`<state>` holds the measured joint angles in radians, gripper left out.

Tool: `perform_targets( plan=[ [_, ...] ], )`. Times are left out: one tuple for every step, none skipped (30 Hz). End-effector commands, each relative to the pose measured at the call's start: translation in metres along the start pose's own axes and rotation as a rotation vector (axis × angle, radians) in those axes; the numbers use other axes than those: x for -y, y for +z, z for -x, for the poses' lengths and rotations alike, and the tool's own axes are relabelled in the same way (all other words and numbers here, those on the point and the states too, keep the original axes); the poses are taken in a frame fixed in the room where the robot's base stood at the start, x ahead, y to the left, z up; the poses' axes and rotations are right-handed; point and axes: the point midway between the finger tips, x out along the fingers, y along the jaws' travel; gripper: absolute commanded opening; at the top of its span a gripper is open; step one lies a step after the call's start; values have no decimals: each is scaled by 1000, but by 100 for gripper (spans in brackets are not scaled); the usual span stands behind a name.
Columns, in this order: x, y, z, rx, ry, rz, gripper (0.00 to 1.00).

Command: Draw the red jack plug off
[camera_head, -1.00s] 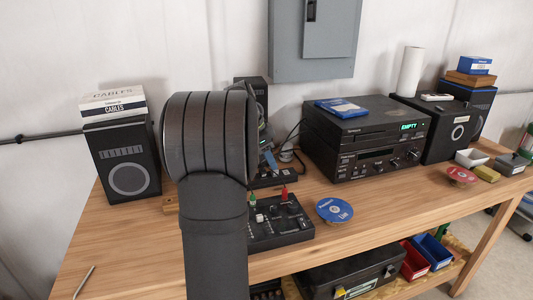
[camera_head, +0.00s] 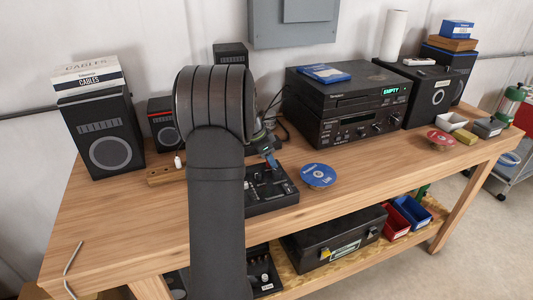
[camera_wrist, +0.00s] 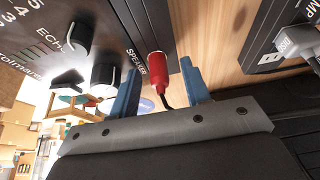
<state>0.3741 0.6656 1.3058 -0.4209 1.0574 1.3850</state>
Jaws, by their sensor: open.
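The red jack plug (camera_wrist: 158,70) stands at the edge of a dark panel marked "SPEAKER" (camera_wrist: 130,50) in the wrist view, with a black cable trailing from it. My gripper (camera_wrist: 159,69) is open, with one blue finger on each side of the plug. A small gap shows on both sides, so neither finger seems to touch it. In the head view my gripper (camera_head: 271,157) is over the back of the black mixer box (camera_head: 275,198), and the plug cannot be made out clearly there.
Knobs (camera_wrist: 104,72) stand on the panel close to the left finger. A grey connector (camera_wrist: 297,42) is at the right. In the head view a blue disc (camera_head: 318,175) lies right of the mixer, and the stereo stack (camera_head: 340,130) stands behind. Bench wood is clear in front.

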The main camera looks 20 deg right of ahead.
Motion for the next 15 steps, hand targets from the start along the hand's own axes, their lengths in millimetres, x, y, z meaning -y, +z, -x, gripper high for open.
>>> perform_targets(
  plan=[
    [0,0,0,0,0,0,43],
    [0,0,0,0,0,0,43],
    [0,0,0,0,0,0,43],
    [0,0,0,0,0,0,43],
    [0,0,0,0,0,0,43],
    [0,0,0,0,0,0,43],
    [0,0,0,0,0,0,39],
    [0,0,0,0,0,0,33],
    [0,0,0,0,0,0,26],
    [0,0,0,0,0,0,20],
    [0,0,0,0,0,0,14],
    [0,0,0,0,0,0,6],
    [0,0,0,0,0,0,0],
    [0,0,0,0,0,0,0],
    [0,0,0,0,0,0,0]
  ],
)
